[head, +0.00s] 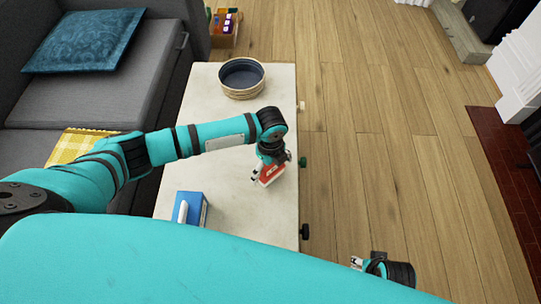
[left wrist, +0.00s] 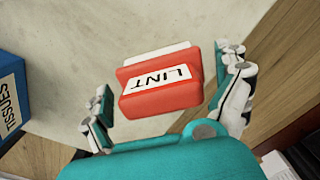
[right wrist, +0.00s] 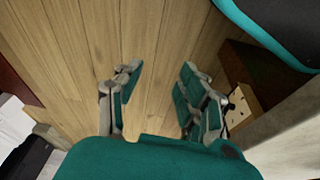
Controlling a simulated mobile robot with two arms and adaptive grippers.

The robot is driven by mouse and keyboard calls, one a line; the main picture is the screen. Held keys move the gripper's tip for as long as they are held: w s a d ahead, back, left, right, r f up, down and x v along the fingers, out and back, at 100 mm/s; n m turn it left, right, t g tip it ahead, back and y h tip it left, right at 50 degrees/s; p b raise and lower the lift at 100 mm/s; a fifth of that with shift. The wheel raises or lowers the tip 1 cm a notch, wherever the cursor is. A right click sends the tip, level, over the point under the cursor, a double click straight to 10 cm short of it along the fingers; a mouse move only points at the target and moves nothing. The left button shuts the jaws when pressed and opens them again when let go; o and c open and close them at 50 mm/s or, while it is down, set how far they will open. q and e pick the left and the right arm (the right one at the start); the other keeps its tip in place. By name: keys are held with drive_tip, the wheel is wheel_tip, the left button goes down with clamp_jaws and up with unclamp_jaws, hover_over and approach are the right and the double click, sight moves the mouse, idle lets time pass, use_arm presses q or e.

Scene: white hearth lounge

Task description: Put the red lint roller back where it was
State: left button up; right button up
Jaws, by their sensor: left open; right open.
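The red lint roller (head: 269,174) is on the pale tabletop (head: 230,130), near its right edge, just under my left gripper (head: 268,166). In the left wrist view the red lint roller (left wrist: 163,85) has a white label reading LINT and a white part behind it. It lies between the spread fingers of my left gripper (left wrist: 170,100), which is open, with gaps at both sides. My right gripper (head: 368,264) is low beside the table, over the wood floor. In the right wrist view my right gripper (right wrist: 155,95) is open and empty.
A blue tissue box (head: 192,208) stands on the table, left of the roller; it also shows in the left wrist view (left wrist: 10,100). A round basket (head: 241,78) is at the table's far end. A grey sofa (head: 120,90) lies left. Wood floor (head: 380,130) is clear at right.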

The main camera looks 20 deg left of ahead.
use_arm(q)
wheel_tip(320, 180, up, 11)
drive_tip(key=p, duration=0.2)
drive_tip(key=shift+p, duration=0.4)
use_arm(e)
drive_tip(key=s+f, duration=0.4)
drive_tip(key=f, duration=0.5)
drive_tip(key=shift+s+d+f+g, duration=0.15)
drive_tip(key=shift+d+f+g, duration=0.1)
drive_tip(key=shift+g, duration=0.05)
